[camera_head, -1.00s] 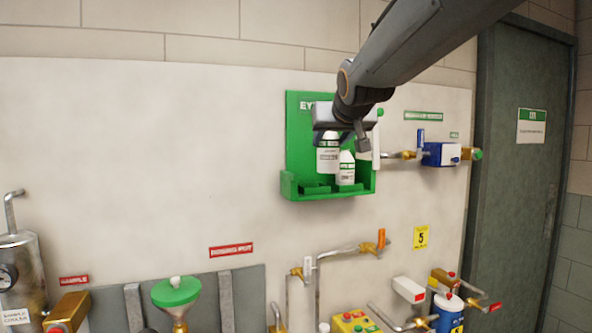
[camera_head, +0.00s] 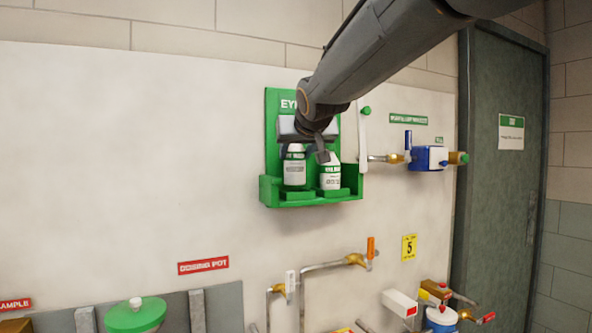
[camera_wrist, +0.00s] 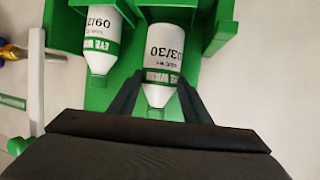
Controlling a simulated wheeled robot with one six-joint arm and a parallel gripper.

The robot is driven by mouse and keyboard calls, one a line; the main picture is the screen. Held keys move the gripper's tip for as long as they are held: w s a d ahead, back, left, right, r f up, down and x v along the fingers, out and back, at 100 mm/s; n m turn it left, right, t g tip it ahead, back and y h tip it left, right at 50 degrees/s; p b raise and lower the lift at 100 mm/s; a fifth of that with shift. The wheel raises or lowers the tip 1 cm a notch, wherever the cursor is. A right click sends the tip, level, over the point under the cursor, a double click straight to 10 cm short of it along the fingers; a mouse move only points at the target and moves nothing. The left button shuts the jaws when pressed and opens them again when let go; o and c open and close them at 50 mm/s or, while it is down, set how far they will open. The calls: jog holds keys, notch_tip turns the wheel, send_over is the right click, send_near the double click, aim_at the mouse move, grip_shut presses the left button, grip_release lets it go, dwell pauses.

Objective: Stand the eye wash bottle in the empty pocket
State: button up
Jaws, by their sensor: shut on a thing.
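My gripper (camera_head: 303,153) is shut on a white eye wash bottle (camera_head: 293,172) with a green band, over the left side of the green eye wash holder (camera_head: 272,191). In the wrist view my fingers (camera_wrist: 158,97) flank the neck end of this bottle (camera_wrist: 163,60), which is labelled 03/30. The bottle is upright, with its base at the left pocket; I cannot tell whether it rests on the pocket floor. A second, similar bottle (camera_head: 330,174) stands in the right pocket, close beside it; it also shows in the wrist view (camera_wrist: 98,42).
A white upright strip (camera_head: 363,138) is at the holder's right edge. Further right is a blue valve (camera_head: 428,158) on a pipe, then a grey door (camera_head: 497,190). Pipes with an orange-handled valve (camera_head: 370,248) run below. The wall left of the holder is clear.

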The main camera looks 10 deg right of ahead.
aim_at(297, 163)
notch_tip(297, 163, down, 3)
jog(key=shift+f+b, duration=0.1)
jog(key=shift+b, duration=1)
jog(key=shift+w+f, duration=0.2)
jog(key=shift+w, duration=0.1)
jog(key=shift+s+r, duration=0.1)
jog(key=shift+s, duration=0.05)
jog(key=o, duration=1.3)
jog(key=shift+s, duration=0.1)
jog(key=p+v, duration=0.7)
jog(key=v, duration=0.4)
jog(key=shift+s+r, duration=0.2)
jog(key=shift+r, duration=0.05)
